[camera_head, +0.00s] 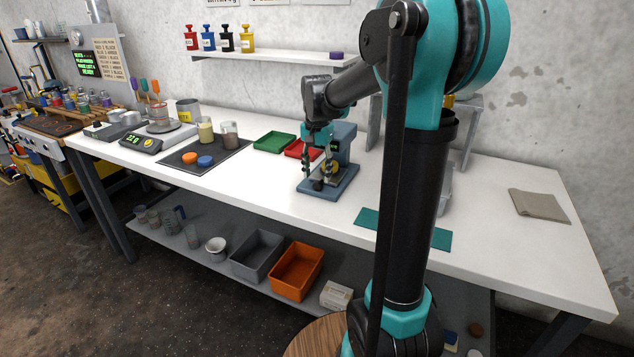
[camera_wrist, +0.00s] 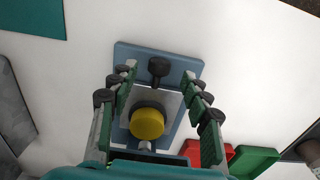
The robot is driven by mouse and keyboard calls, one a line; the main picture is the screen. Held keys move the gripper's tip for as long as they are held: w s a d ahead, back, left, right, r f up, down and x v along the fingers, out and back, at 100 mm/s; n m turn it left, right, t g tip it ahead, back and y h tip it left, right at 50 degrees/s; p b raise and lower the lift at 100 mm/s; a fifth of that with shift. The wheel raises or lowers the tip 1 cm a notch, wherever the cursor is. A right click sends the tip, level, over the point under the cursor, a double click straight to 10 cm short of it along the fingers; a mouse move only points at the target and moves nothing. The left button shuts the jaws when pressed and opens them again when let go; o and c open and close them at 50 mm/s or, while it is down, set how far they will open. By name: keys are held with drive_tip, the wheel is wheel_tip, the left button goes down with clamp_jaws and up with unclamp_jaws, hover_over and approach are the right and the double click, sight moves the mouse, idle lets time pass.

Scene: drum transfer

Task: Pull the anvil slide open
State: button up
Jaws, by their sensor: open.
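A blue press (camera_head: 343,155) stands on the white bench. In the wrist view its blue base plate (camera_wrist: 182,66) carries a pale slide plate (camera_wrist: 130,101) with a round yellow piece (camera_wrist: 147,123). A black knob (camera_wrist: 158,68) sits at the slide's outer end; it shows small and dark in the head view (camera_head: 318,185). My gripper (camera_head: 316,170) is open and empty above the front of the press, pointing down. In the wrist view its green fingertips (camera_wrist: 160,74) lie on either side of the knob, apart from it. Their height over the knob is hard to tell.
Red (camera_head: 303,149) and green (camera_head: 273,141) trays lie behind and left of the press. A dark mat (camera_head: 215,164) with jars is farther left. A teal mat (camera_head: 368,218) lies to the right. The bench in front of the press is clear.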

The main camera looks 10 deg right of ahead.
sight(317, 182)
drive_tip(key=shift+f, duration=1.8)
drive_tip(key=shift+c, duration=0.5)
clamp_jaws()
